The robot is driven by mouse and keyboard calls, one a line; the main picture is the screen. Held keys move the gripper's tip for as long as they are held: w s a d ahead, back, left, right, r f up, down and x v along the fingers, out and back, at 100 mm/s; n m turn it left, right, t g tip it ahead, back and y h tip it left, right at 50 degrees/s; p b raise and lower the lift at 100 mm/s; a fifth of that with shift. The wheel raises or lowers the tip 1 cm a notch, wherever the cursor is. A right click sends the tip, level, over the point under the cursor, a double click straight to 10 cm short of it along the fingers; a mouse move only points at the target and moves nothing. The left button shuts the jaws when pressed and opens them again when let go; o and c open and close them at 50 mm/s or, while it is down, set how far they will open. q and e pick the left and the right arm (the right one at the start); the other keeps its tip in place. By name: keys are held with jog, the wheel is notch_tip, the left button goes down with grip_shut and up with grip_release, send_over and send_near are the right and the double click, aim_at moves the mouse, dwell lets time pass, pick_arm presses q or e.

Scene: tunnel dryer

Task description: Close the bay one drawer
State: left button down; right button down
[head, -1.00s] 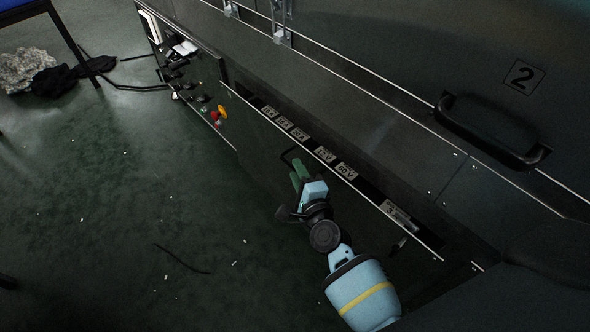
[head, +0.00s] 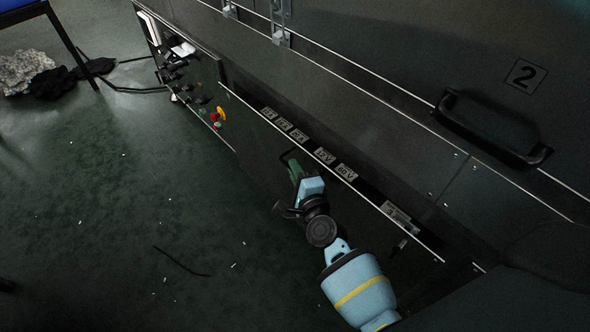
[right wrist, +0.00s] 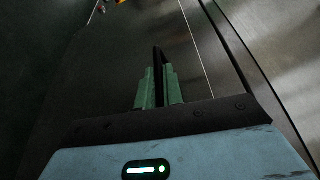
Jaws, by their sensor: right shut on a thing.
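The bay one drawer (head: 262,142) is a long dark front low on the machine. It stands out a little, with a narrow open gap behind its pale top edge where several labelled parts (head: 325,156) show. Its black bar handle (head: 284,156) sits on the front and also shows in the right wrist view (right wrist: 157,58). My right gripper (head: 295,168) has green fingers, seen in the right wrist view (right wrist: 158,90) shut on the handle bar, one finger on each side. My left gripper is not in view.
A control panel with a yellow-and-red switch (head: 219,114) is left of the drawer. A large black handle (head: 490,128) by a "2" label is on the upper panel. The green floor is mostly clear, with small scraps, a dark strip (head: 181,262) and a cloth heap (head: 50,82).

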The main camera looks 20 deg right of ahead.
aim_at(308, 163)
jog(key=shift+w+d, duration=0.25)
jog(key=shift+d, duration=0.5)
jog(key=shift+w+d, duration=0.25)
jog(key=shift+d, duration=0.45)
jog(key=shift+w+d, duration=0.25)
jog(key=shift+d, duration=0.5)
jog(key=c, duration=1.5)
grip_release()
jog(key=shift+c, duration=0.2)
jog(key=shift+a, duration=0.1)
jog(key=shift+s, duration=0.2)
jog(key=s+p, duration=0.1)
jog(key=s, duration=0.6)
jog(key=shift+s+r, duration=0.2)
jog(key=shift+r, duration=0.15)
jog(key=shift+a, duration=0.15)
